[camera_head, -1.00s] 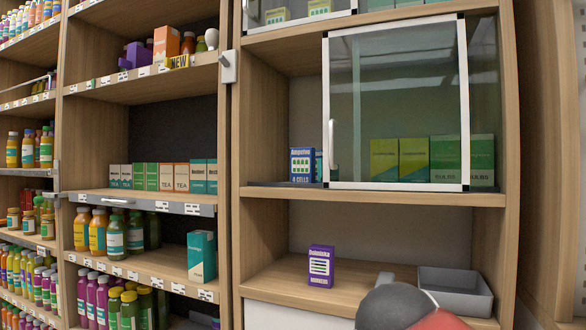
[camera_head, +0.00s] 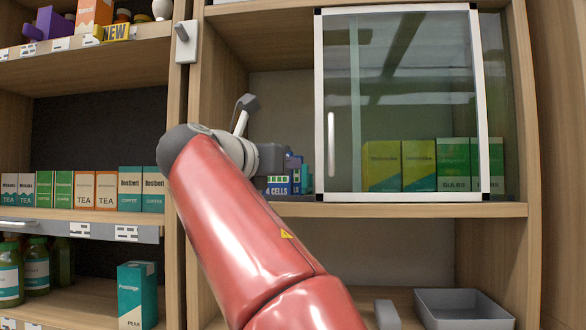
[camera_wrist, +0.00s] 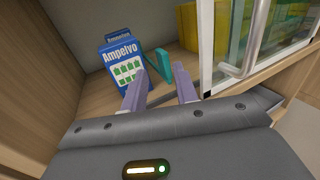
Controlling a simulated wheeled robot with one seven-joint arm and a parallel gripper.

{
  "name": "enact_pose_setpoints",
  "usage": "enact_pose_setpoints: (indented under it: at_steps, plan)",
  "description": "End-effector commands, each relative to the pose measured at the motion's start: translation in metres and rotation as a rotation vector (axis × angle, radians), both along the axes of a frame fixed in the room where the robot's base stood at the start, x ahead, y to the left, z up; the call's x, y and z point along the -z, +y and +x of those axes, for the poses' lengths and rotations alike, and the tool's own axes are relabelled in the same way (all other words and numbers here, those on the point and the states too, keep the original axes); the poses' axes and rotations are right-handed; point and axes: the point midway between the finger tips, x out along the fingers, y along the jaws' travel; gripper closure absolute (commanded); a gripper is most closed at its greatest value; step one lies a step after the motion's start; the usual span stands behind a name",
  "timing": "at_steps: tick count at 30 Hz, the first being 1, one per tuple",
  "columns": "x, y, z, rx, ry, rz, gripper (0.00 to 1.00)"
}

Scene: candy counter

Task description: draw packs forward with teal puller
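The teal puller (camera_wrist: 159,64) appears in the wrist view as a thin angled piece standing on the shelf, just right of the packs. A blue Ampelvo pack (camera_wrist: 126,72) with green pictures stands left of it, with another blue pack (camera_wrist: 118,36) directly behind. My gripper (camera_wrist: 160,72) is open, its two lavender fingers apart and pointing at the puller, which shows between them. I cannot tell whether they touch it. In the head view my red arm hides most of this; only part of the blue pack (camera_head: 278,186) shows.
A white-framed glass door (camera_head: 331,130) stands close right of my gripper, with yellow and green packs (camera_head: 381,166) behind it. The wooden side wall (camera_wrist: 35,75) is on the left. A grey tray (camera_head: 462,309) sits on the lower shelf.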

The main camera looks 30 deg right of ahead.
Motion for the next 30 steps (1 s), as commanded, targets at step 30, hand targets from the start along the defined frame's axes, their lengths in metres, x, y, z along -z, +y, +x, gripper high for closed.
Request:
enact_pose_setpoints:
  at_steps: [30]
  plan:
    - [0.0, -0.063, 0.042, -0.001, -0.002, 0.001, 0.88]
